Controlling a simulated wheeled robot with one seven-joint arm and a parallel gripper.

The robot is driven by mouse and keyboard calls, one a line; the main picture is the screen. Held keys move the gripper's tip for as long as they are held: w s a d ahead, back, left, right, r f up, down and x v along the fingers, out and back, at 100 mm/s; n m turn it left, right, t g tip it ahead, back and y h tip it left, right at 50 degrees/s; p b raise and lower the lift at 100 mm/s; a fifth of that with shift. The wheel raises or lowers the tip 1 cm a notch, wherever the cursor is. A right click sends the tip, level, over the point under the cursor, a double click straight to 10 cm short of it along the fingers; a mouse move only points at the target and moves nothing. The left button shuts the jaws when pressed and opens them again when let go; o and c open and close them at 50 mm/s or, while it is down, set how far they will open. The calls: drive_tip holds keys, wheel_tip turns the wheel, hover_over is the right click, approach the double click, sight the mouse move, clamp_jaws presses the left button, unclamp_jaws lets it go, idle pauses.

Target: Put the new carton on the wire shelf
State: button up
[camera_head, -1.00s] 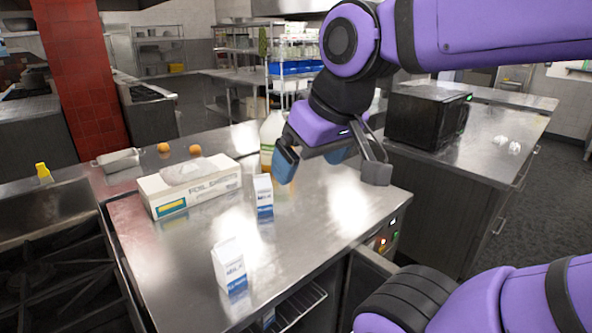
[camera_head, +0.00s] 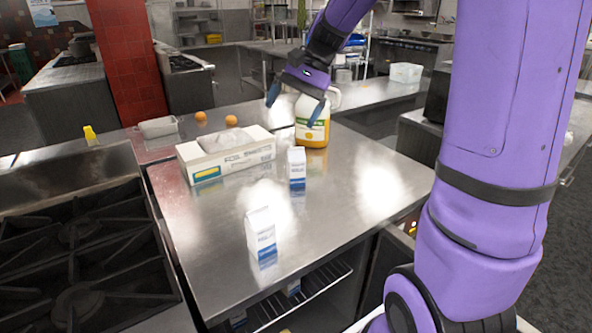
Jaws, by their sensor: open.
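Two white and blue milk cartons stand upright on the steel counter: a near carton (camera_head: 261,236) and a farther carton (camera_head: 296,176). I cannot tell which is the new one. The wire shelf (camera_head: 322,296) is in the opening under the counter's front edge. Parts of a carton (camera_head: 292,288) and another blue and white carton (camera_head: 238,320) show down there, mostly hidden by the counter. My gripper (camera_head: 295,103) is open and empty, fingers down, at the far side of the counter. It overlaps the top of a jug in the picture, behind both cartons; I cannot tell whether it touches.
The jug (camera_head: 313,132) with orange contents stands behind the farther carton. A foil box (camera_head: 228,156) is left of it. Two oranges (camera_head: 231,120) and a small tray (camera_head: 158,127) lie behind. A black stove (camera_head: 80,240) borders the counter's left. The counter's right front is clear.

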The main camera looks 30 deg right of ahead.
drive_tip(key=w+d+f+m+y, duration=0.35)
drive_tip(key=w+d+f, duration=0.25)
drive_tip(key=w, duration=0.2)
drive_tip(key=m+t+y, duration=0.3)
drive_tip(key=m+y, duration=0.2)
drive_tip(key=m, duration=0.1)
hover_over(296, 162)
drive_tip(key=s+d, duration=0.3)
drive_tip(key=d, duration=0.1)
wheel_tip(296, 162, down, 12)
drive_tip(key=d+f+m+t, duration=0.1)
drive_tip(key=d+f, duration=0.1)
drive_tip(key=f, duration=0.1)
drive_tip(key=w+d+f+m+t+y, duration=0.1)
drive_tip(key=d+f, duration=0.2)
drive_tip(key=w+d+f+m+t+y, duration=0.1)
drive_tip(key=d+f, duration=0.1)
drive_tip(key=f, duration=0.1)
drive_tip(key=shift+d+f+m, duration=0.1)
drive_tip(key=shift+d+m, duration=0.15)
drive_tip(key=shift+d, duration=0.05)
drive_tip(key=shift+t, duration=0.3)
drive_tip(key=x, duration=0.5)
drive_tip(key=shift+a+f, duration=0.1)
drive_tip(key=shift+f+x, duration=0.2)
drive_tip(key=shift+x, duration=1.15)
drive_tip(key=shift+f+x, duration=0.2)
drive_tip(key=shift+x, duration=1.15)
drive_tip(key=c, duration=1.4)
drive_tip(key=shift+r, duration=0.1)
